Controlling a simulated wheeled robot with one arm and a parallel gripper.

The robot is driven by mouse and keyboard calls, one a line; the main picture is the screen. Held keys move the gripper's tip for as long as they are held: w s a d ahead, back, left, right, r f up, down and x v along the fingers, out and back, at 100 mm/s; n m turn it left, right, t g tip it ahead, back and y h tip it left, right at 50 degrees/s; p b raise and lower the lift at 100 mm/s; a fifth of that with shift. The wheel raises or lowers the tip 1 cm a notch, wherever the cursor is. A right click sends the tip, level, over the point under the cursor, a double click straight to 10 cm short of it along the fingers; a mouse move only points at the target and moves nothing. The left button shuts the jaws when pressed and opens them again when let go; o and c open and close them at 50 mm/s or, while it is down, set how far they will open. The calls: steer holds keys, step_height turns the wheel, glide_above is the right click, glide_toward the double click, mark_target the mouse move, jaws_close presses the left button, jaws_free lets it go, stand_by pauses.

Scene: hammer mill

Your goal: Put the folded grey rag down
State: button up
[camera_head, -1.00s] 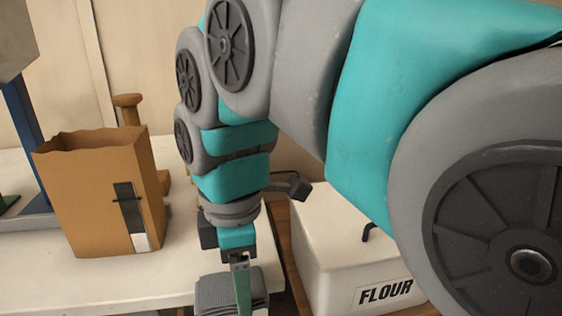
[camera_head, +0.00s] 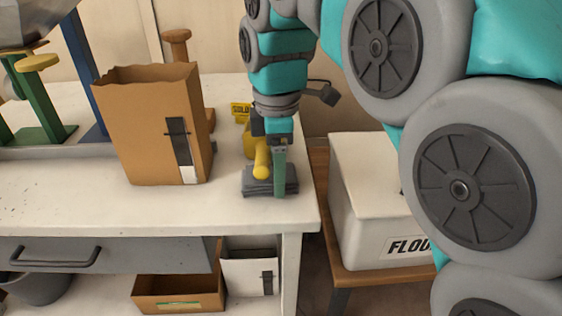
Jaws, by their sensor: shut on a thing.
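The folded grey rag (camera_head: 257,187) is at the right end of the white bench top (camera_head: 110,203), near its front corner. My gripper (camera_head: 279,188) points straight down with its fingers at the rag and is shut on it. The rag looks flat and level, at or just above the bench surface; I cannot tell whether it touches. One green finger shows in front of the rag; the other finger is hidden.
A brown paper bag (camera_head: 150,135) stands left of the rag. A yellow object (camera_head: 260,158) is close behind the rag. A white flour bin (camera_head: 370,205) stands on a lower wooden stand to the right, past a gap. Bare bench lies in front of the bag.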

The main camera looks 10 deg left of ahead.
steer(key=o, duration=1.2)
steer(key=shift+f, duration=0.1)
steer(key=shift+f, duration=0.2)
steer(key=shift+r, duration=1.55)
steer(key=r, duration=0.2)
steer(key=r+p, duration=0.1)
steer(key=r, duration=0.2)
steer(key=shift+w+a, duration=0.15)
steer(key=shift+a, duration=0.05)
